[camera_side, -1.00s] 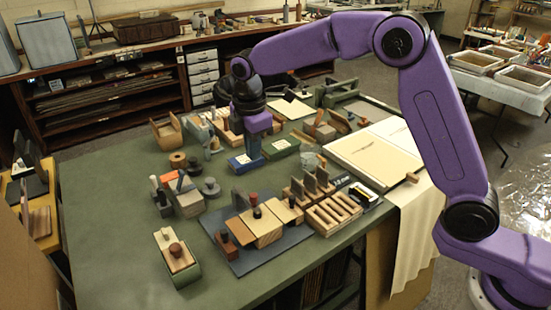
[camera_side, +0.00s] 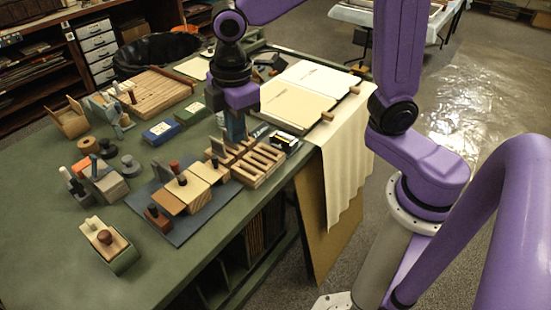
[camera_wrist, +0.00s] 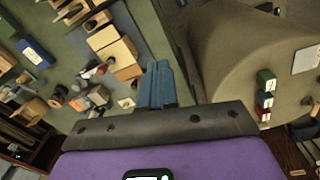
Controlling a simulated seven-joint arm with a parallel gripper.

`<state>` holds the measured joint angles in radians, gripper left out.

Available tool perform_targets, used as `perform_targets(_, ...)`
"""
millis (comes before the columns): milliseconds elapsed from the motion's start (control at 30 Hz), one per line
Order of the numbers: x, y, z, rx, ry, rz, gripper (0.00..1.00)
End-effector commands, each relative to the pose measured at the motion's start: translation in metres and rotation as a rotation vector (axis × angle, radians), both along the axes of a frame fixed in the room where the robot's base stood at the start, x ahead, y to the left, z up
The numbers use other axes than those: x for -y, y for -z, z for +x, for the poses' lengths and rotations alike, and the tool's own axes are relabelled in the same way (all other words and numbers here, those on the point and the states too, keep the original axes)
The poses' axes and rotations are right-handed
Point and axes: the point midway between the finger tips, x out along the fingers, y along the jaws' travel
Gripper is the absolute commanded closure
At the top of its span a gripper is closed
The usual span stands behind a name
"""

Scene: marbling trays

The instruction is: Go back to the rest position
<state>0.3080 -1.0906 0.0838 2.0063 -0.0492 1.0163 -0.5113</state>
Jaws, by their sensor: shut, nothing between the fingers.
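My gripper (camera_side: 236,134) hangs pointing down over the right part of the green work table, in the side view. Its narrow blue fingers are together with nothing between them. The fingertips are in front of or just above the back of a slotted wooden rack (camera_side: 262,162); I cannot tell the exact gap. In the wrist view the shut blue fingers (camera_wrist: 160,82) stick out past the dark edge of the hand, empty.
Wooden blocks with knobs stand on a grey board (camera_side: 165,215) left of the rack. A blue box (camera_side: 160,132) and a green box (camera_side: 190,114) lie behind. Cream sheets (camera_side: 295,106) lie at the right. The table's left front (camera_side: 40,220) is clear.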

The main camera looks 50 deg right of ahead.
Motion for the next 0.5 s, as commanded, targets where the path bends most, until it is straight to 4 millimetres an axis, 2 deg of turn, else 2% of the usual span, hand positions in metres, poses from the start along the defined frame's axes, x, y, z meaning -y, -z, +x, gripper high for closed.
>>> perform_targets(100,0.018,0.002,-0.034,-0.005,0.037,0.011,1.00)
perform_targets(500,0.085,0.017,-0.143,-0.032,0.165,0.035,1.00)
